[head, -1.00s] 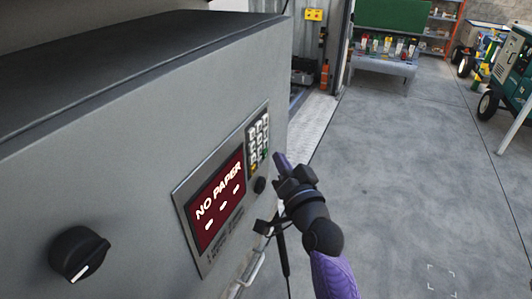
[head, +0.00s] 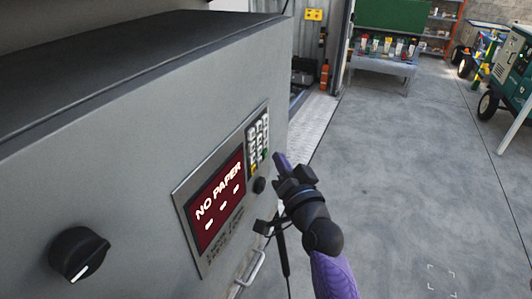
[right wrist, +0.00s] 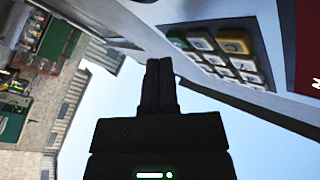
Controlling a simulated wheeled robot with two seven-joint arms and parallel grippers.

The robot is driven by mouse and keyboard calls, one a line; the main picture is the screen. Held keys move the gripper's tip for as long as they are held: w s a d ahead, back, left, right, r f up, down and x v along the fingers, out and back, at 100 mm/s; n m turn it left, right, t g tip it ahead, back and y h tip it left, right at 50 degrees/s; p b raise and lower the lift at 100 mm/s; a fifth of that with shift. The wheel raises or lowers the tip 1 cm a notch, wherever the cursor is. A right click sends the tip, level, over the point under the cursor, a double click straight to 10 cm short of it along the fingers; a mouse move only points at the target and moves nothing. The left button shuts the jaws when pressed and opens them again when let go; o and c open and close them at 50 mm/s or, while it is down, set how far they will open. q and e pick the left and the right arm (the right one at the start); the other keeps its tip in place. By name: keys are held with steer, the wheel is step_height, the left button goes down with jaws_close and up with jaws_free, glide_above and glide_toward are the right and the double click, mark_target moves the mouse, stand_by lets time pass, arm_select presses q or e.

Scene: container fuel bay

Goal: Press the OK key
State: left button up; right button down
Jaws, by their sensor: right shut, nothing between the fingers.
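The grey machine carries a keypad (head: 258,140) with several pale keys, a yellow key (head: 254,169) and a green key (head: 265,154) in its bottom row. The key labels are too small to read, so I cannot confirm which is OK. My right gripper (head: 278,159) is shut and empty, just right of the keypad near the green key. In the right wrist view, its closed fingertips (right wrist: 160,66) are beside the green key (right wrist: 178,41), apparently apart from it; the yellow key (right wrist: 233,43) is farther right. My left gripper is not in view.
A red screen (head: 217,200) reading "NO PAPER" is left of the keypad. A metal handle (head: 251,268) projects below. The floor (head: 420,170) at right is clear.

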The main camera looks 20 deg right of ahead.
steer(key=shift+w, duration=0.1)
steer(key=shift+w+a, duration=0.2)
steer(key=shift+a, duration=0.05)
steer(key=shift+w+a, duration=0.25)
stand_by(0.6)
steer(key=shift+d+p, duration=0.1)
steer(key=shift+p, duration=0.2)
steer(key=shift+s+d, duration=0.4)
steer(key=shift+s, duration=0.2)
steer(key=s+d, duration=0.3)
steer(key=shift+s+d, duration=0.15)
steer(key=shift+s, duration=0.25)
